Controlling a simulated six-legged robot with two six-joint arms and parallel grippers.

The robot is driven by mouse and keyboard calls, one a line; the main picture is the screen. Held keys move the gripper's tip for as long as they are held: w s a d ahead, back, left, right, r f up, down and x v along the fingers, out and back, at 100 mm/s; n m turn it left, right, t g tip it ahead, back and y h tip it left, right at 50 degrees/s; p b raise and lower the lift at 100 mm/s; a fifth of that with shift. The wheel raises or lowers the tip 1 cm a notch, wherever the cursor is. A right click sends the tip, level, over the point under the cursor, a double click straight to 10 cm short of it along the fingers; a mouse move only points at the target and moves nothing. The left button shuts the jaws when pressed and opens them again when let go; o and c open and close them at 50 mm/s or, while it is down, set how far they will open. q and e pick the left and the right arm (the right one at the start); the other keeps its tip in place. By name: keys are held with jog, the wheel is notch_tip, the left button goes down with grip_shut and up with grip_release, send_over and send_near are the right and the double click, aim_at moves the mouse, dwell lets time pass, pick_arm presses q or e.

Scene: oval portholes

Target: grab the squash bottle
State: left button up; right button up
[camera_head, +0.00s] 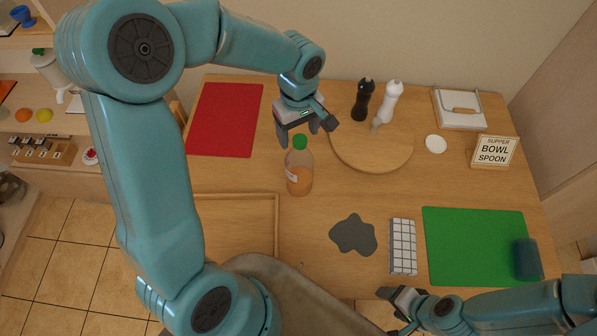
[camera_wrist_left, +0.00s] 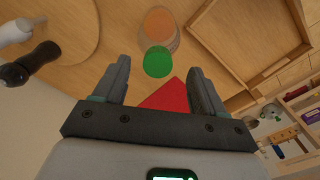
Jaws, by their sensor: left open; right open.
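The squash bottle (camera_head: 299,172) stands upright on the wooden table, with a green cap, orange liquid and a pale label. My left gripper (camera_head: 306,136) is open, just behind and above the bottle's cap in the head view. In the left wrist view, the green cap (camera_wrist_left: 158,61) shows beyond and between the open fingers (camera_wrist_left: 160,85), with the bottle body behind it. Nothing is between the fingers that I can see as held.
A round wooden board (camera_head: 372,148) with dark (camera_head: 363,100) and white (camera_head: 389,103) mills near it lies to the right. A red mat (camera_head: 226,120) lies left and a wooden tray (camera_head: 277,228) front left. A grey patch (camera_head: 353,235), white grid block (camera_head: 403,247) and green mat (camera_head: 477,243) lie front right.

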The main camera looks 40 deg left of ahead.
aim_at(300, 139)
pick_arm(q)
notch_tip(300, 139, down, 5)
jog(key=shift+w+d+r+b, duration=0.15)
jog(key=shift+r+b, duration=0.05)
jog(key=shift+b, duration=0.95)
jog(key=shift+f, duration=0.25)
jog(key=shift+a+r, duration=0.1)
jog(key=shift+a, duration=0.15)
jog(key=shift+d+r, duration=0.1)
jog(key=shift+d, duration=0.15)
jog(key=c, duration=0.4)
grip_shut()
jog(key=shift+r, duration=0.1)
